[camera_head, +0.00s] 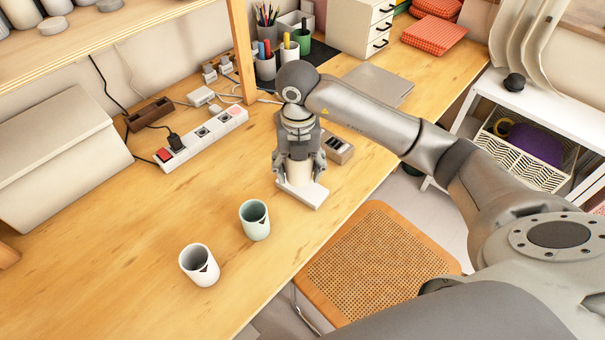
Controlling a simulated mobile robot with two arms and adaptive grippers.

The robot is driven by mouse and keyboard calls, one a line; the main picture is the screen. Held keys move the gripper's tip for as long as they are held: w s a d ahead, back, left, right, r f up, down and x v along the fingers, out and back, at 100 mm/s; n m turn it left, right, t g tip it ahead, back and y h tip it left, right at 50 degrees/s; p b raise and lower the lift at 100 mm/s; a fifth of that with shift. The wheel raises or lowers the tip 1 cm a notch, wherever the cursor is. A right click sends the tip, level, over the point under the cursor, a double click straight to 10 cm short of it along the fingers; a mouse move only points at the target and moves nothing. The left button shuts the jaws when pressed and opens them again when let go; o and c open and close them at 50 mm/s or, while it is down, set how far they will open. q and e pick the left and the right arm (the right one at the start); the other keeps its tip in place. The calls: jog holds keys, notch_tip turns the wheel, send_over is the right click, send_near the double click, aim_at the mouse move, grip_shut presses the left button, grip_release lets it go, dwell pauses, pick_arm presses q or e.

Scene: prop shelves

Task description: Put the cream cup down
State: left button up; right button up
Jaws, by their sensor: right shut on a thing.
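My right gripper (300,172) points down over the wooden table and is shut on the cream cup (299,174). The gripper's fingers hide the cup's sides, and only a pale strip shows between them. A flat white piece (310,197) shows right below the cup at the fingertips. I cannot tell whether the cup touches what is under it. My left gripper is not in view.
A pale green cup (255,222) and a white cup (200,266) stand upright on the table (120,250), left of the gripper. A power strip (203,136) and pen holders (265,65) are behind. A woven chair (375,265) is by the front edge.

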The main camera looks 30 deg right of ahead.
jog(key=w+f, duration=0.1)
jog(key=d+f, duration=0.1)
jog(key=shift+w+d+f, duration=0.2)
jog(key=shift+w+f, duration=0.15)
jog(key=shift+w+d+f, duration=0.3)
jog(key=shift+w+f, duration=0.15)
jog(key=shift+f, duration=0.25)
notch_tip(320, 180, down, 3)
jog(key=shift+d+f+p, duration=0.1)
jog(key=shift+p, duration=0.7)
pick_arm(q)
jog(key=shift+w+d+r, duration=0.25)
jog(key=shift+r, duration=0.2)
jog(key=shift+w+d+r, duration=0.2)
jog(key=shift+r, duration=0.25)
pick_arm(e)
jog(key=o, duration=0.8)
jog(key=shift+f, duration=0.15)
jog(key=o, duration=0.5)
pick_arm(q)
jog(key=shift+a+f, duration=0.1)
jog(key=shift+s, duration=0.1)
